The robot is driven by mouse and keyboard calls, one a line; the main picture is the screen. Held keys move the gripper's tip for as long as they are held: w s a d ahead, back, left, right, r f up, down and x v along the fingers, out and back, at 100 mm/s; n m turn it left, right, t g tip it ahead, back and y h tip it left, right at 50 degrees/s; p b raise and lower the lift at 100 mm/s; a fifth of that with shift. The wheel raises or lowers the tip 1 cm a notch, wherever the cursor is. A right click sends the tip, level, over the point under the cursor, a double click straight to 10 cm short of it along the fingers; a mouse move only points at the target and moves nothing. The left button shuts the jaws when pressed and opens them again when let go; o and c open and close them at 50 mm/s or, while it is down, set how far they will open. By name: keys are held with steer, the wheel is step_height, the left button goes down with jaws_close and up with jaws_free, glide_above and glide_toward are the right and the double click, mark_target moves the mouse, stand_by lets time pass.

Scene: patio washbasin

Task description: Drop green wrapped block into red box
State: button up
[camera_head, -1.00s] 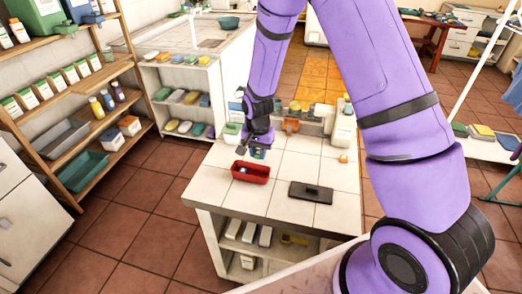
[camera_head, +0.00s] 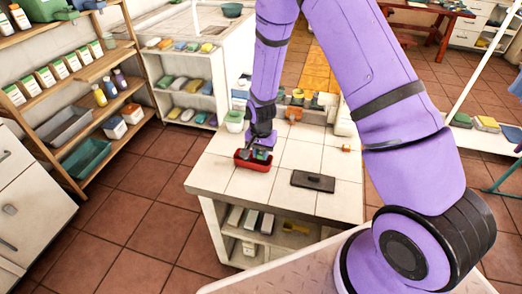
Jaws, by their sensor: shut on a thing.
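The red box (camera_head: 249,166) stands on the white tiled counter, near its left side. My gripper (camera_head: 261,149) is over the right part of the box, pointing down. It is shut on the small green wrapped block (camera_head: 261,155), which shows with some blue at the fingertips. The block is at about the height of the box's rim; I cannot tell whether it touches the box. My fingers hide part of the block and the box's back right rim.
A dark flat tray (camera_head: 313,181) lies right of the box. A white-and-green tub (camera_head: 234,121) stands behind it at the left. Several small items line the counter's back edge. The tiles in front of the box are bare.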

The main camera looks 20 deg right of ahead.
stand_by(0.4)
steer(key=o, duration=1)
step_height(320, 180, up, 11)
steer(key=shift+f, duration=0.1)
